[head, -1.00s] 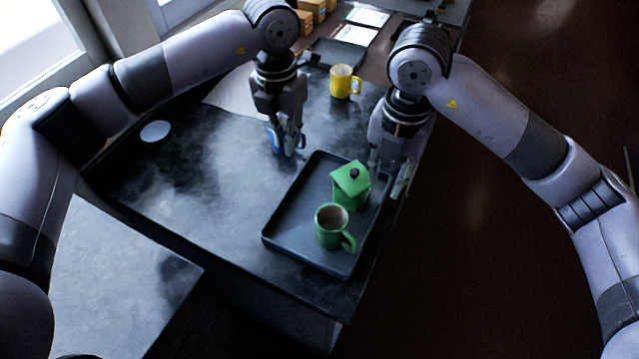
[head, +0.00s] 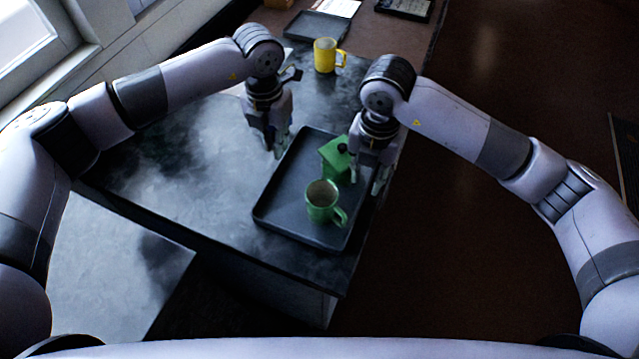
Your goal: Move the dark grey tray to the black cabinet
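The dark grey tray (head: 274,212) lies on a dark, mottled counter top (head: 190,190) in the head view. A green mug (head: 322,204) stands in its near part and a green lidded canister (head: 334,158) in its far part. My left gripper (head: 277,147) points down at the tray's far left edge; whether its fingers touch or grip the rim is unclear. My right gripper (head: 369,180) is at the tray's right edge beside the canister, its fingers apart, partly hiding the rim. I cannot tell whether this dark counter is the black cabinet; no other black cabinet is clearly visible.
A yellow mug (head: 325,56) stands at the counter's far end. Beyond it, another dark tray (head: 318,26) and a paper lie on a brown surface. A lower grey surface (head: 110,270) is at the near left. Brown floor (head: 480,270) lies open to the right.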

